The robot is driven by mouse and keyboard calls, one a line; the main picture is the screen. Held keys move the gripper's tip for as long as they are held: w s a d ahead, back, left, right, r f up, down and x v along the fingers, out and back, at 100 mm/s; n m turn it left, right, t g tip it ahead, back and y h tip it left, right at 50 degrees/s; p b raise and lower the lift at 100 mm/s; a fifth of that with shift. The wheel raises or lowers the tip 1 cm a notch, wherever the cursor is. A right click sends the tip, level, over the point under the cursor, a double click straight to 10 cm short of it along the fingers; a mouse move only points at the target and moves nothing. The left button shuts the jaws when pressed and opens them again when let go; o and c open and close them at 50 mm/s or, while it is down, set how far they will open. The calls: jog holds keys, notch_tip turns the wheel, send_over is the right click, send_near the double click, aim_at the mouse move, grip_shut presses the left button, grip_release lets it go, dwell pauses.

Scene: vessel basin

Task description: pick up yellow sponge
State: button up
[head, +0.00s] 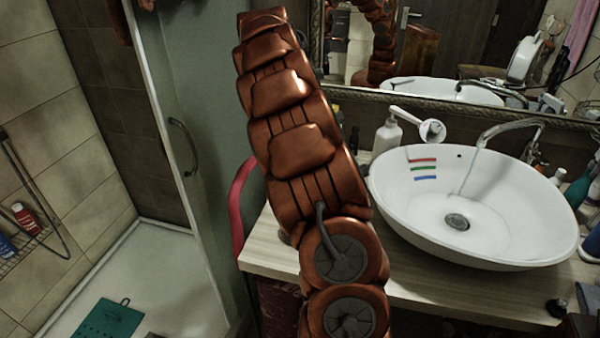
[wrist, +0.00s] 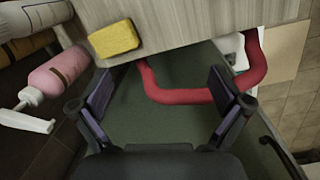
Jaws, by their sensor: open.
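The yellow sponge (wrist: 114,39) lies on the light wooden counter near its edge, in the upper left of the wrist view. My gripper (wrist: 165,92) is open and empty, its two dark fingers spread wide. In the head view I cannot see the sponge; my brown arm covers that part of the counter. My gripper does not show clearly there.
A pink pump bottle (wrist: 58,76) stands left of the sponge. A red curved bar (wrist: 205,95) runs below the counter edge. In the head view, a white basin (head: 400,205) rests on the counter (head: 265,247), with a white soap bottle (head: 387,136) behind. A shower door handle (head: 184,147) is at left.

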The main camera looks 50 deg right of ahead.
jog(key=d+f+n, duration=0.1)
jog(key=d+f, duration=0.1)
jog(key=d, duration=0.1)
jog(key=w+d+f+n+b, duration=0.1)
jog(key=d+f, duration=0.1)
jog(key=d, duration=0.1)
jog(key=w+d+f+n, duration=0.1)
jog(key=d+f, duration=0.1)
jog(key=d, duration=0.1)
jog(key=shift+f+t+y, duration=0.2)
jog(key=shift+t+y, duration=0.1)
jog(key=shift+y, duration=0.1)
jog(key=shift+w+d+f+n, duration=0.1)
jog(key=shift+d+f+n, duration=0.2)
jog(key=shift+d+f, duration=0.45)
jog(key=shift+f, duration=1)
jog(key=shift+w+f+p, duration=0.2)
jog(key=shift+f+p, duration=0.95)
jog(key=shift+f, duration=1.5)
jog(key=c, duration=0.4)
